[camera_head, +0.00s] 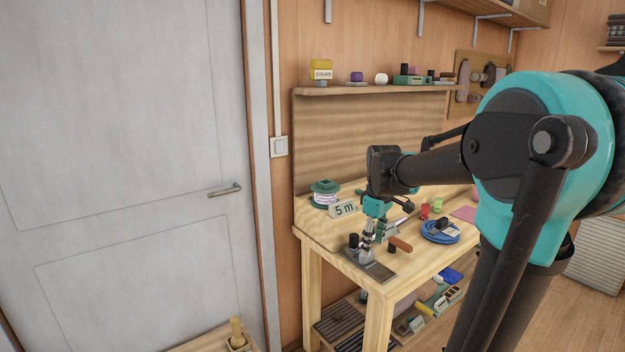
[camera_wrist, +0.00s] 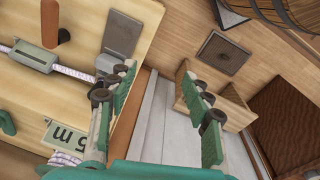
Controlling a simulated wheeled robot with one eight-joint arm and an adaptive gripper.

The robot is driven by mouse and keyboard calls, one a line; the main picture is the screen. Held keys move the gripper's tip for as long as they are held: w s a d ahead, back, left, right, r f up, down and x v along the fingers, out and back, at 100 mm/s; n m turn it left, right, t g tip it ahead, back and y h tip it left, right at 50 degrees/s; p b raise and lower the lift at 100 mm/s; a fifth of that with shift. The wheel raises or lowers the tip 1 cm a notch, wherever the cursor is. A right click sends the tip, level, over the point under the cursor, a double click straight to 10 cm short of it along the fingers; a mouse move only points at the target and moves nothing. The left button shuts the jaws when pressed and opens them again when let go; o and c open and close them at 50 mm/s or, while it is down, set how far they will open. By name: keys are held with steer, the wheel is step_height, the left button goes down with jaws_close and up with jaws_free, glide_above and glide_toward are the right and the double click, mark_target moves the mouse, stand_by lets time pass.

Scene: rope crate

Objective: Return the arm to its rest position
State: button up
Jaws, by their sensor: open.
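My gripper (camera_head: 367,243) hangs at the end of my arm, pointing down at the left end of the wooden workbench (camera_head: 335,235). In the wrist view my gripper (camera_wrist: 160,82) shows its two green fingers spread wide with nothing between them. The bench edge and lower surfaces lie behind the gap. In the head view the fingers overlap a clamp-like device and a dark plate (camera_head: 380,272) on the bench; I cannot tell how far above them they are. My arm stretches from the right of the picture across the bench.
A "5 m" sign (camera_head: 343,209), a spool (camera_head: 325,193) and a coiled blue rope (camera_head: 440,233) are on the bench. A loaded shelf (camera_head: 372,90) runs above it. A grey door (camera_head: 130,150) stands left. A barrel (camera_wrist: 285,14) shows in the wrist view.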

steer(key=s+d+f+m+t, duration=0.2)
steer(key=s+f+m, duration=0.7)
steer(key=s+f, duration=0.7)
steer(key=shift+s+m+t, duration=0.4)
steer(key=shift+s+t, duration=0.1)
steer(key=shift+s, duration=0.15)
steer(key=shift+a+r, duration=0.1)
steer(key=shift+c, duration=0.3)
